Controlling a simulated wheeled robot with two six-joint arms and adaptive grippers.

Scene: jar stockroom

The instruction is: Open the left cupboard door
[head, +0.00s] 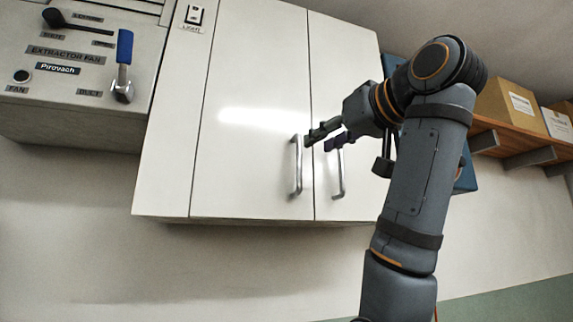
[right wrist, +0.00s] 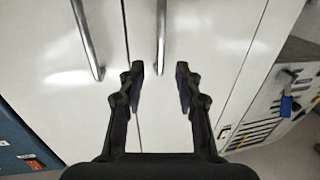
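The white left cupboard door (head: 250,75) is closed and flush with the right door (head: 345,60). Its vertical metal bar handle (head: 297,168) is near its right edge. My right gripper (head: 324,136) is open and empty in front of the doors, near the upper part of this handle. In the right wrist view, where the sides are swapped, the left door's handle (right wrist: 161,35) runs down between the two spread fingertips (right wrist: 159,70). I cannot tell how deep it sits between them. My left gripper is not in view.
The right door's handle (head: 339,174) is close beside my gripper. An extractor fan panel (head: 75,60) with a blue-gripped lever (head: 124,48) is left of the cupboard, and a light switch (head: 194,14) is on the strip between. A wooden shelf (head: 485,123) with boxes is at right.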

